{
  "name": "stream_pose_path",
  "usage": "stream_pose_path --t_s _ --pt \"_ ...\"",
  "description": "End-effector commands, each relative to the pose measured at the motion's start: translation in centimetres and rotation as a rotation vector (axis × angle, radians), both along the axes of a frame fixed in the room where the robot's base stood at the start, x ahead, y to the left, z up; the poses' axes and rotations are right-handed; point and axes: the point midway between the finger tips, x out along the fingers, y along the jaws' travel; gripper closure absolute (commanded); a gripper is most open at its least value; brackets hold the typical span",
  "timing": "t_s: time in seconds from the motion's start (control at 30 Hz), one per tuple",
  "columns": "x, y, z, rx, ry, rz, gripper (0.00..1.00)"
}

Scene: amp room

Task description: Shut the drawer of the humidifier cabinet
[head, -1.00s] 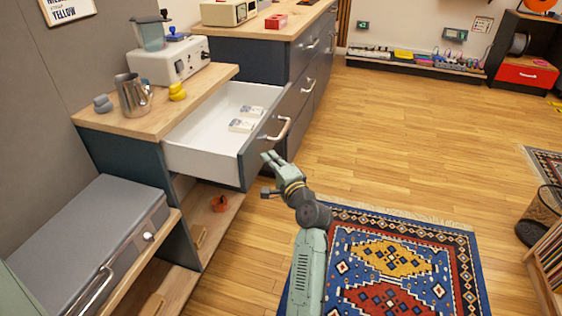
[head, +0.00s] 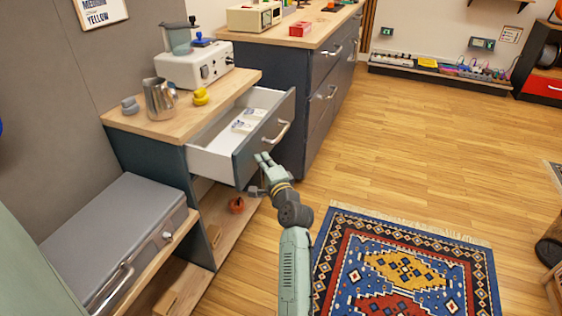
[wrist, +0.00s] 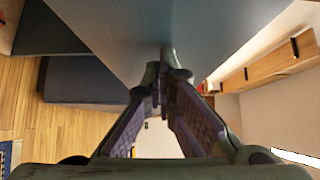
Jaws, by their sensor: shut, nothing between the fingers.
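The humidifier cabinet (head: 152,168) stands at the left with a wooden top and dark blue-grey sides. Its drawer (head: 213,163) is partly open, with a white inside and small white-and-blue packs (head: 246,120) in it. The drawer's dark front (head: 262,140) carries a curved metal handle (head: 278,131). My gripper (head: 263,158) is shut and empty, at the lower part of the drawer front, below the handle. In the wrist view my gripper's fingers (wrist: 165,75) meet close against the blue-grey panel (wrist: 170,28); I cannot tell whether they touch it.
A pitcher (head: 160,98), yellow duck (head: 200,96) and white device (head: 195,66) stand on the cabinet top. A second dark cabinet (head: 285,85) stands behind. A grey case (head: 115,235) sits front left. Open wood floor and a patterned rug (head: 400,265) lie right.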

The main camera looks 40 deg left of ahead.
Motion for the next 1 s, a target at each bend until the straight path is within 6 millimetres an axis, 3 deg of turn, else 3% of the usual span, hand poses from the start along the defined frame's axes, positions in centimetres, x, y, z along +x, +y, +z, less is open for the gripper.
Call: stream_pose_path --t_s 0.03,0.2,0.5,0.73,1.0 --pt "-0.6 1.7 0.4 -0.002 0.001 0.009 1.0" --pt "-1.7 6.2 0.5 -0.002 0.001 0.007 1.0" --pt "-3.1 12.5 0.3 -0.001 0.0 0.005 1.0" --pt "-3.7 15.2 0.1 -0.001 0.001 0.003 1.0" --pt "-3.9 16.1 0.0 0.0 0.001 0.001 1.0"
